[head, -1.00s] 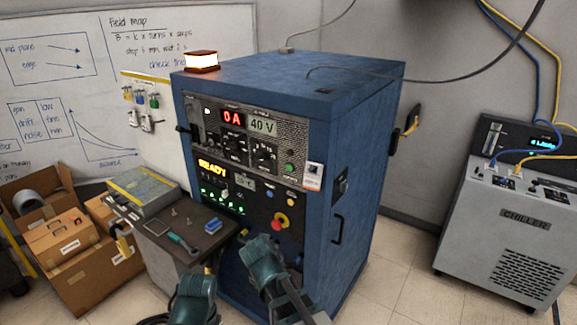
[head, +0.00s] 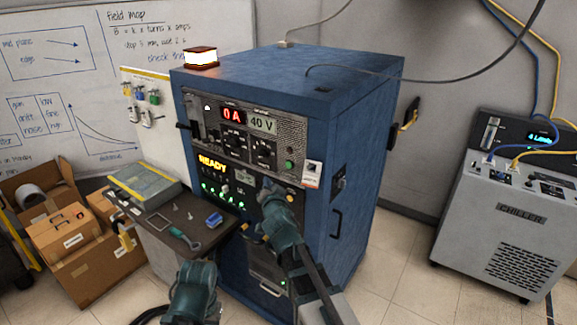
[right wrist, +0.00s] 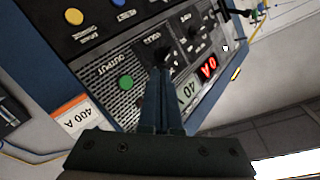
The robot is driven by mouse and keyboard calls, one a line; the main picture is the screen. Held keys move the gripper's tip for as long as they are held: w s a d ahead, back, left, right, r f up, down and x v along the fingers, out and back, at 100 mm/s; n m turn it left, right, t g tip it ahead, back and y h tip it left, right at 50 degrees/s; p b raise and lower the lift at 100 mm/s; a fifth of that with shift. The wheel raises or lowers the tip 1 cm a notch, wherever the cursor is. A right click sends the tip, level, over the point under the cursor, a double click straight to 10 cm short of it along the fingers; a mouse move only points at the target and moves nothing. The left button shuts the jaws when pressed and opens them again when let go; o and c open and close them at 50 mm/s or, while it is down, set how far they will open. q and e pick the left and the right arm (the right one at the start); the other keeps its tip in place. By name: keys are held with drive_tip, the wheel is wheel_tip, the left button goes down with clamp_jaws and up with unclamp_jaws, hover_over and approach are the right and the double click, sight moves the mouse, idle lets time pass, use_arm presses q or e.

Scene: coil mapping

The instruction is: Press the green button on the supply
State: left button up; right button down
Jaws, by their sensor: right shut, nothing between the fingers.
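The supply is the upper panel (head: 245,135) of the blue cabinet, with displays of 0 A and 40 V. Its green button (head: 290,165) is at the panel's lower right; in the right wrist view the button (right wrist: 125,82) sits beside the word OUTPUT. My right gripper (head: 268,184) is shut and empty, in front of the cabinet, below and left of the button in the head view. In the right wrist view its fingertips (right wrist: 160,72) show to the right of the button, apart from it in the picture. My left wrist (head: 193,290) is low at the front; its fingers cannot be made out.
A small shelf (head: 160,222) with a tool and a blue block juts out at the cabinet's left. A 400 A tag (head: 312,174) hangs right of the button. A chiller (head: 510,225) stands at right.

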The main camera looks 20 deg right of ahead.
approach(284, 162)
drive_tip(key=shift+w+a+f, duration=0.1)
drive_tip(key=shift+w+f, duration=0.05)
drive_tip(key=shift+w, duration=0.5)
drive_tip(key=shift+w+a+f, duration=0.1)
drive_tip(key=shift+w+f, duration=0.05)
drive_tip(key=shift+w, duration=0.5)
drive_tip(key=shift+w+a+f, duration=0.1)
drive_tip(key=shift+w+f, duration=0.05)
drive_tip(key=shift+w, duration=0.5)
drive_tip(key=shift+w+d, duration=0.1)
idle(0.8)
drive_tip(key=shift+w+d, duration=0.2)
drive_tip(key=shift+d, duration=0.05)
drive_tip(key=shift+w+d, duration=0.2)
drive_tip(key=shift+d, duration=0.1)
idle(0.7)
drive_tip(key=shift+s+a, duration=0.5)
drive_tip(key=shift+a, duration=0.15)
drive_tip(key=shift+a, duration=0.1)
drive_tip(key=s+a, duration=0.1)
drive_tip(key=a, duration=0.1)
drive_tip(key=s+a, duration=0.1)
drive_tip(key=s, duration=0.1)
drive_tip(key=shift+a, duration=0.4)
